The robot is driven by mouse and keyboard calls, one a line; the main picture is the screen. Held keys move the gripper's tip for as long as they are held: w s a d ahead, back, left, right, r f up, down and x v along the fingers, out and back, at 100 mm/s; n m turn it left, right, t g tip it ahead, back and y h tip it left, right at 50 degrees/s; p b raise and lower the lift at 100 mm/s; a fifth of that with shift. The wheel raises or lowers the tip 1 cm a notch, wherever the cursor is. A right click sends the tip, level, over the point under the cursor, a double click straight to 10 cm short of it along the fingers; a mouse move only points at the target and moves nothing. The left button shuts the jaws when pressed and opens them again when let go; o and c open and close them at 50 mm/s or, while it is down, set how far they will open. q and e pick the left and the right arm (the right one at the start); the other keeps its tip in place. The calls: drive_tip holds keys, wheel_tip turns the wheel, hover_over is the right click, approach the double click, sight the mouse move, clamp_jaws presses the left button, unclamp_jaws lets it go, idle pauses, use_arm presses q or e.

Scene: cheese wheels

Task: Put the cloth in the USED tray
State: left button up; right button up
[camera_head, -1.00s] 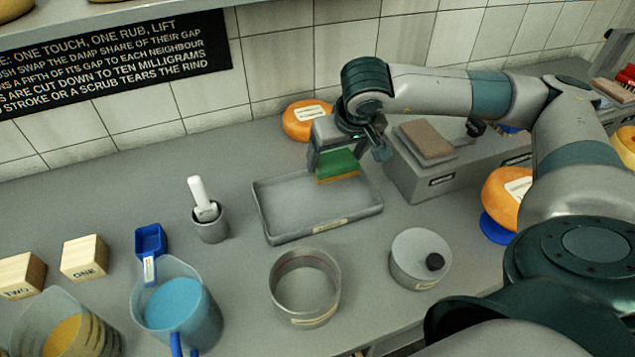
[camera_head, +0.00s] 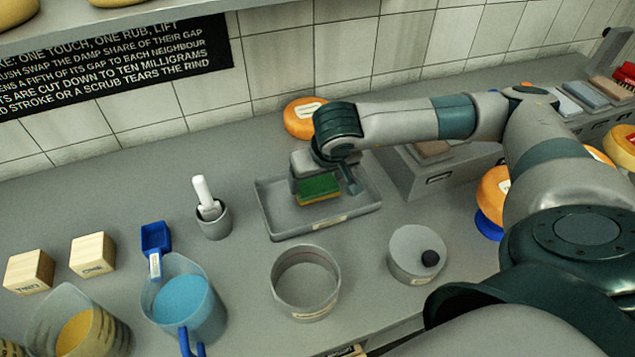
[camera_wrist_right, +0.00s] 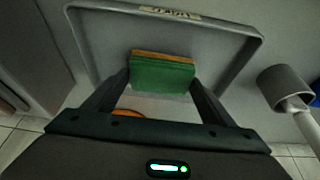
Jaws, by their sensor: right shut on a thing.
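The cloth (camera_head: 319,189) is a green block-like piece with a yellow-orange layer along its lower edge. My right gripper (camera_head: 318,180) is shut on it, and in the right wrist view the cloth (camera_wrist_right: 162,75) sits between the two fingers. The grey shallow tray (camera_head: 355,209) has a small label on its front rim; the label's print is upside down in the wrist view (camera_wrist_right: 170,13). The cloth is over the tray's inside, low down; I cannot tell whether it touches the floor. My left gripper is not in view.
Left of the tray stands a grey cup (camera_head: 215,226) with a white-handled tool. In front are a round sieve-like pan (camera_head: 306,305) and a lidded tin (camera_head: 407,251). An orange cheese wheel (camera_head: 299,124) lies behind. A grey raised stand (camera_head: 428,187) is at right.

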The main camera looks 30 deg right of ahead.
drive_tip(key=shift+f+p, duration=0.3)
drive_tip(key=shift+f, duration=0.75)
drive_tip(key=shift+f, duration=0.15)
drive_tip(key=o, duration=1)
